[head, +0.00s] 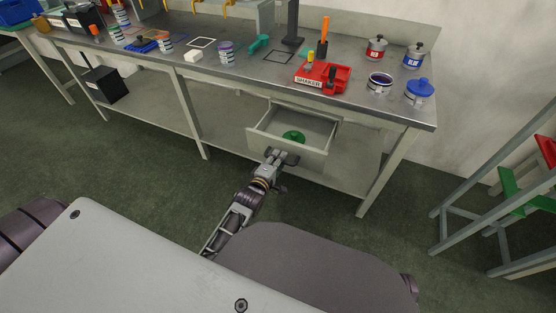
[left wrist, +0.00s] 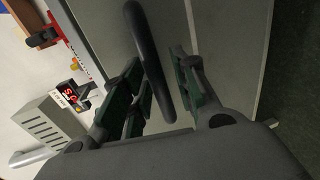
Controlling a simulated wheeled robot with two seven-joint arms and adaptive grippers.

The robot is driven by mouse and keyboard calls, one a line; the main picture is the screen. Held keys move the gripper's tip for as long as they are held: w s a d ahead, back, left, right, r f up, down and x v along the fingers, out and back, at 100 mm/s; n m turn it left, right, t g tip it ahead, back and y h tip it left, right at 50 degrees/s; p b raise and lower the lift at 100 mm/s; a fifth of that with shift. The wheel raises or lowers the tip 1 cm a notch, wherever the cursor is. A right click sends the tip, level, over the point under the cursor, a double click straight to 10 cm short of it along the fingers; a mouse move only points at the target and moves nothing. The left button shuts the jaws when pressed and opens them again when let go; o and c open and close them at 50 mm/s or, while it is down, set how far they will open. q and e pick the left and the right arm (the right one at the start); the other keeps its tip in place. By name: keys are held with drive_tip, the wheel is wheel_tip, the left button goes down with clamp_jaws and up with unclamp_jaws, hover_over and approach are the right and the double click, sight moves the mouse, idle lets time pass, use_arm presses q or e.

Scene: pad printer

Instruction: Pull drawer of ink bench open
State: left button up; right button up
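The ink bench (head: 235,88) stands across the head view, with its drawer (head: 318,149) pulled well out under the top. A green round thing (head: 293,137) lies inside the drawer. My left gripper (head: 277,157) is at the drawer front, at its handle. In the left wrist view, the dark bar handle (left wrist: 150,60) runs between the green-padded fingers of the left gripper (left wrist: 160,85). The fingers stand apart, with a gap seen beside the bar; firm contact cannot be made out. My right gripper is not in view.
On the bench top are a red shaker tray (head: 322,78), ink cans (head: 377,49), a blue-lidded jar (head: 419,91) and cups. A black box (head: 104,85) is on the lower shelf. A grey frame (head: 490,190) stands at right. The green floor before the drawer is mostly clear.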

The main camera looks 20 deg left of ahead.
use_arm(q)
drive_tip(key=shift+s+r, duration=0.1)
drive_tip(key=shift+s, duration=0.05)
idle(0.3)
drive_tip(key=v, duration=1.1)
drive_tip(key=shift+s, duration=0.3)
idle(0.9)
